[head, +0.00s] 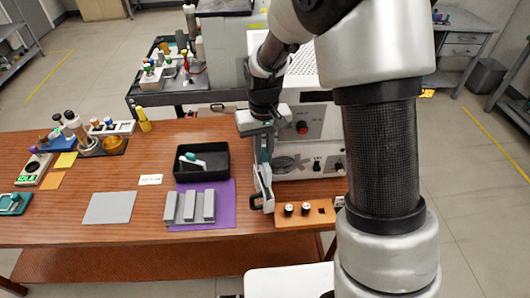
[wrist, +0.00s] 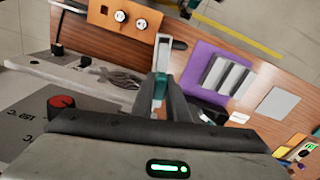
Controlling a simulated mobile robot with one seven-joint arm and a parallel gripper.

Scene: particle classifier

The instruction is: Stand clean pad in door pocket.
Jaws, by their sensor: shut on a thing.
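My gripper (head: 264,147) points down at the front left of the white machine (head: 318,122). Its dark fingers are shut on a small teal piece, which I take for the clean pad (head: 264,157); the pad also shows between the fingertips in the wrist view (wrist: 162,86). Just below it is the machine's narrow pale door (head: 263,184), swung out and seen nearly edge-on; it also shows in the wrist view (wrist: 160,50). The pad overlaps the door's upper part. I cannot tell whether it is inside a pocket, and the pocket is hidden.
A black tray (head: 215,174) holds a white and teal item. Grey blocks (head: 190,206) lie on a purple mat (head: 229,212). An orange block with knobs (head: 318,215) stands right of the door. A grey sheet (head: 110,208) lies left. Bottles crowd the far left.

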